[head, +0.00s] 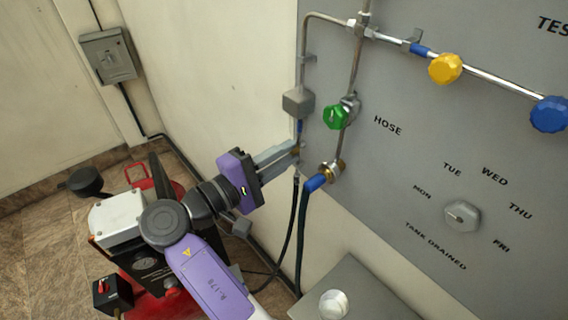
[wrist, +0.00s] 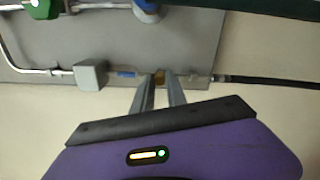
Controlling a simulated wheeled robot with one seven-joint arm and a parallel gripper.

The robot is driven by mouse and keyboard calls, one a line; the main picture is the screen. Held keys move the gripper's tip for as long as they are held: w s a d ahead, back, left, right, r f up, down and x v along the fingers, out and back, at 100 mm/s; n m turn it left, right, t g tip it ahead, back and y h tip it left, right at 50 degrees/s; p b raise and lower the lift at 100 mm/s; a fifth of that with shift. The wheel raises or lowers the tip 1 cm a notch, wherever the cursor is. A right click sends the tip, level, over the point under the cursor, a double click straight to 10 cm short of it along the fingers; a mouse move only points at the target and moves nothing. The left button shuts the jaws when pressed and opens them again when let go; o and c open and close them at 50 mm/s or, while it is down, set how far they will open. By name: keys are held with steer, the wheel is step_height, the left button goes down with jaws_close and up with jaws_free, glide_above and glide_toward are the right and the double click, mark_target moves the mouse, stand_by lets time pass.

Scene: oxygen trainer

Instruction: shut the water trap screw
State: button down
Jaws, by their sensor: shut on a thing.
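The water trap is the grey box (head: 298,102) on the thin pipe at the panel's left edge; it also shows in the wrist view (wrist: 91,74). A short blue section sits below it, then a small brass-coloured piece (wrist: 160,78), which I take for the water trap screw. My gripper (head: 296,153) reaches in from the left, its two fingers on either side of the brass piece. In the wrist view my gripper (wrist: 161,84) is shut on that piece. The fingers hide most of it in the head view, and I cannot tell how far it is turned.
A green knob (head: 336,117) and a brass fitting with a blue-sleeved hose (head: 316,183) are close to the right. Yellow (head: 445,68) and blue (head: 549,114) knobs are farther right. A black hose (head: 292,220) hangs below my gripper. A red compressor (head: 165,300) stands below left.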

steer(key=shift+f+m+b, duration=0.15)
steer(key=shift+m+b, duration=2.85)
steer(key=shift+b, duration=0.25)
steer(key=shift+f+m+b, duration=0.1)
steer(key=shift+m+b, duration=2.9)
steer(key=shift+b, duration=0.25)
steer(key=shift+r, duration=0.1)
steer(key=c, duration=1.3)
jaws_free()
steer(key=shift+c, duration=0.2)
steer(key=shift+r, duration=0.1)
steer(key=v, duration=0.8)
